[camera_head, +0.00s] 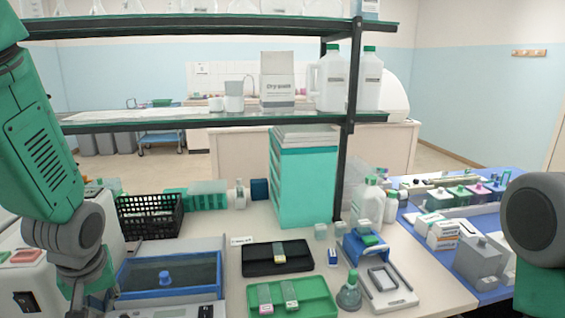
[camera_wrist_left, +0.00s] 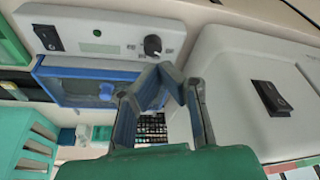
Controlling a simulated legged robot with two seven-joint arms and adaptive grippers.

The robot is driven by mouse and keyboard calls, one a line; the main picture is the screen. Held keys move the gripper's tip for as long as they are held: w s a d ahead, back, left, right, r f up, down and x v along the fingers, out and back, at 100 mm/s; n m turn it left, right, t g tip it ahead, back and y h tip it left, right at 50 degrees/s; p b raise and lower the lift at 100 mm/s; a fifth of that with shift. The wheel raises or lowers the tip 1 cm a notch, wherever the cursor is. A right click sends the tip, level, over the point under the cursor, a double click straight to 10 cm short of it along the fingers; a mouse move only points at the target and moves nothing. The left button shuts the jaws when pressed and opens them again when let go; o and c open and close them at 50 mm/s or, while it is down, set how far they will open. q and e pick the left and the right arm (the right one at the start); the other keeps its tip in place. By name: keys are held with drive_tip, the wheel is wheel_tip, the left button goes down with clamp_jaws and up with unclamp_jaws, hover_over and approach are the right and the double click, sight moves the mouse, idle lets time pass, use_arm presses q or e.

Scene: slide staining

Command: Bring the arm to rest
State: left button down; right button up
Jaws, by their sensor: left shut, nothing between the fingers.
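My left arm (camera_head: 42,140) hangs down the left side of the head view. Its left gripper (camera_head: 80,298) is low in the corner, partly cut off by the bottom edge. In the left wrist view the left gripper (camera_wrist_left: 160,75) has its blue-padded fingers shut with nothing between them. It is over the bench near a blue-framed box with a dark lid (camera_wrist_left: 85,82), which also shows in the head view (camera_head: 165,275). Part of my right arm (camera_head: 538,225) shows at the right edge; its gripper is out of view.
A white device with a switch (camera_wrist_left: 265,90) is beside the left gripper. A black basket (camera_head: 150,215), a teal drawer cabinet (camera_head: 303,185), a green tray (camera_head: 322,297) and a black slide case (camera_head: 265,262) crowd the bench. A shelf (camera_head: 205,122) spans above. A blue mat (camera_head: 425,245) is right.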

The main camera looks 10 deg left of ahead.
use_arm(q)
drive_tip(key=s+d+f+m+b, duration=0.3)
drive_tip(key=s+f, duration=0.3)
drive_tip(key=f, duration=0.5)
drive_tip(key=s+d+f+m+g+h+b, duration=0.1)
drive_tip(key=s+d+f+m+b, duration=0.2)
drive_tip(key=s+f, duration=0.4)
drive_tip(key=s+d+f+m+g+h+b, duration=0.1)
drive_tip(key=s+f, duration=0.5)
drive_tip(key=f, duration=1)
drive_tip(key=shift+s+d+f+m+b, duration=0.15)
drive_tip(key=shift+s+d+m+b, duration=0.1)
drive_tip(key=shift+d+m+b, duration=0.75)
use_arm(e)
wheel_tip(320, 180, down, 9)
drive_tip(key=shift+w+f, duration=0.2)
drive_tip(key=shift+w, duration=0.15)
use_arm(q)
drive_tip(key=shift+d, duration=0.15)
use_arm(e)
drive_tip(key=shift+d, duration=0.25)
